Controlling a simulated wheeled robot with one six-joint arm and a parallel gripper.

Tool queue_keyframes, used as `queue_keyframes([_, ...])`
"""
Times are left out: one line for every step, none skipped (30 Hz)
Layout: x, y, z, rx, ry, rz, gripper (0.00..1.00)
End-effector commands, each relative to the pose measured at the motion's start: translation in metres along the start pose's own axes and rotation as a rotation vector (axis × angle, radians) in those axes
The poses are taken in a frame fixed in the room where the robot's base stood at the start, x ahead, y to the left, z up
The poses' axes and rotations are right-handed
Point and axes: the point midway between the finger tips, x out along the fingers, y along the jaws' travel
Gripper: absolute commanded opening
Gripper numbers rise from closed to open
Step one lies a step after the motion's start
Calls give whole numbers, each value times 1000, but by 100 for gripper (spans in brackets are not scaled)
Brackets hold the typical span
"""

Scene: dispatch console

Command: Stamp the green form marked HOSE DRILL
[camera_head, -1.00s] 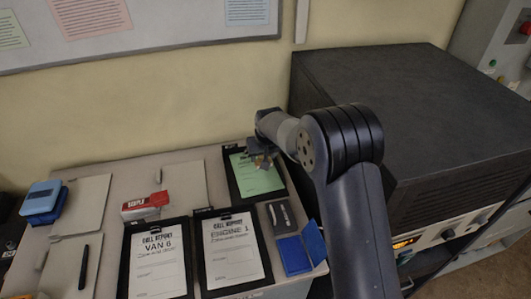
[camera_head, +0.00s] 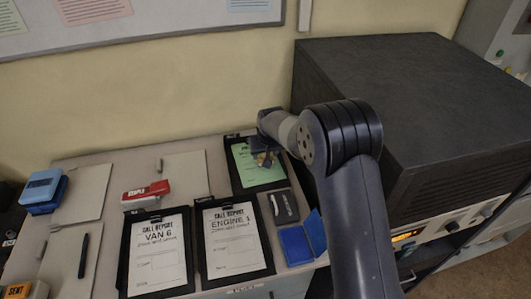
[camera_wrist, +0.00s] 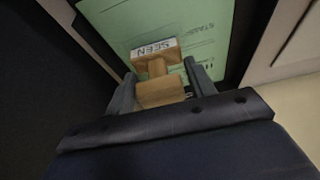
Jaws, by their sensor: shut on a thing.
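The green form (camera_head: 247,176) lies on a black clipboard (camera_head: 236,190) at the back right of the desk; its title is not legible. It also fills the top of the wrist view (camera_wrist: 205,28). My gripper (camera_head: 264,156) is over its upper right part. In the wrist view my gripper (camera_wrist: 160,82) is shut on a wooden stamp (camera_wrist: 158,92) with a white label reading SEEN. I cannot tell whether the stamp touches the paper. An open blue ink pad (camera_head: 297,246) lies in front of the form.
The VAN 6 (camera_head: 158,252) and ENGINE 1 (camera_head: 233,240) white forms lie on clipboards at the front. A small dark tray (camera_head: 284,206) sits above the ink pad. A red box (camera_head: 146,192) and blue box (camera_head: 43,190) stand left. A large dark cabinet (camera_head: 420,110) stands close on the right.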

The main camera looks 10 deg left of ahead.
Motion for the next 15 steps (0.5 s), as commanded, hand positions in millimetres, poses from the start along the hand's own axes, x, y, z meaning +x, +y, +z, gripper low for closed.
queue_keyframes([0,0,0,0,0,0,37])
queue_keyframes([0,0,0,0,0,0,37])
queue_keyframes([0,0,0,0,0,0,37])
queue_keyframes([0,0,0,0,0,0,37])
queue_keyframes([1,0,0,0,0,0,37])
queue_keyframes([1,0,0,0,0,0,37])
queue_keyframes([1,0,0,0,0,0,37])
queue_keyframes([2,0,1,0,0,0,37])
queue_keyframes([2,0,1,0,0,0,37])
queue_keyframes([3,0,1,0,0,0,37])
queue_keyframes([3,0,1,0,0,0,37])
queue_keyframes([3,0,1,0,0,0,37])
queue_keyframes([4,0,2,0,0,0,37])
queue_keyframes([4,0,2,0,0,0,37])
queue_keyframes([5,0,2,0,0,0,37])
